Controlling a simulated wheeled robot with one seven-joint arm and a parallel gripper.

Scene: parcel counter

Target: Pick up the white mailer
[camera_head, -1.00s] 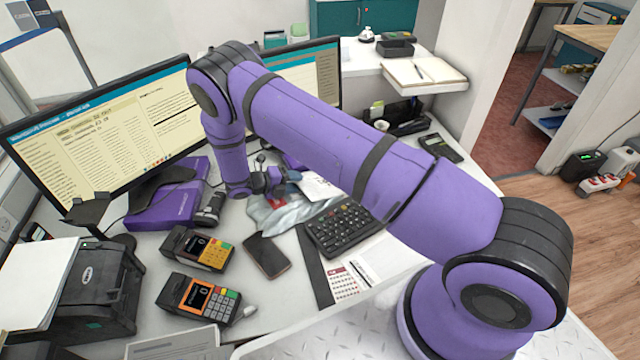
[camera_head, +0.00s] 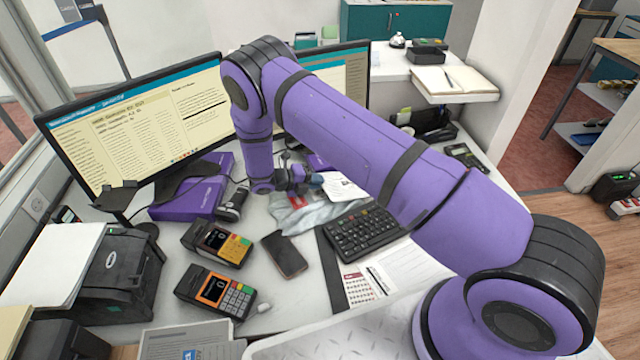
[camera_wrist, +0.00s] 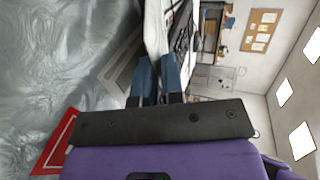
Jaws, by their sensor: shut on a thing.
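The white mailer (camera_head: 312,215) is a pale, crinkled plastic bag with a red patch, lying on the counter between the monitors and the keyboard. My gripper (camera_head: 312,180) is at its far edge, low over the counter. In the wrist view the mailer's shiny plastic (camera_wrist: 60,70) fills the left side, with a red label near the bottom. My gripper's two blue fingers (camera_wrist: 159,78) are close together, shut on the mailer's edge. The exact grip is small and partly hidden by the fingers. The mailer still appears to rest on the counter.
The black keyboard (camera_head: 362,232) is just right of the mailer. A dark phone (camera_head: 285,253) and two card terminals (camera_head: 217,243) lie in front. A purple box (camera_head: 190,195) and a monitor (camera_head: 150,125) stand to the left. A white sheet (camera_head: 343,186) lies beside my gripper.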

